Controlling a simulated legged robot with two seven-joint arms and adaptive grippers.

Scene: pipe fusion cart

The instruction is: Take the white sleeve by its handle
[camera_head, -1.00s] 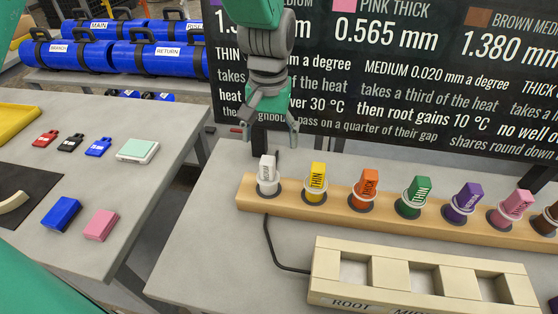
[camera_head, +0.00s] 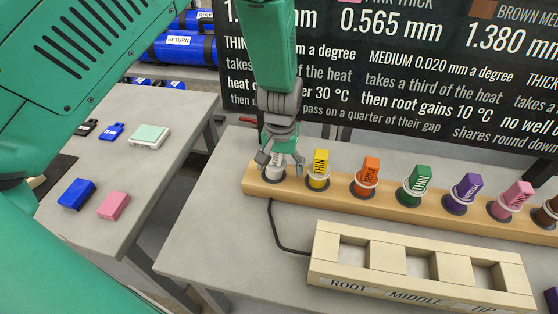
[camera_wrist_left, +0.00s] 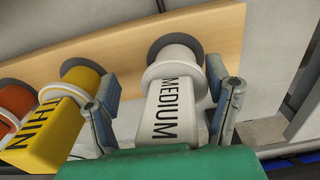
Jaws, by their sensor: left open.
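The white sleeve (camera_head: 273,172) stands at the left end of the wooden rack, mostly hidden behind my left gripper (camera_head: 279,160) in the head view. In the left wrist view the white sleeve (camera_wrist_left: 172,95) shows its handle marked MEDIUM, and its round collar sits in a dark ring in the rack. My left gripper (camera_wrist_left: 163,108) is open, with one finger on each side of the handle. The left-hand finger lies between the white handle and the yellow sleeve (camera_wrist_left: 62,112). I cannot tell whether either finger touches the handle. My right gripper is not in view.
The wooden rack (camera_head: 335,197) holds a row of sleeves: yellow, orange (camera_head: 367,172), green (camera_head: 417,182), purple (camera_head: 464,190) and pink. A block with square openings (camera_head: 315,268) stands in front. A dark text board (camera_head: 400,75) rises behind. A side table (camera_head: 165,105) is at left.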

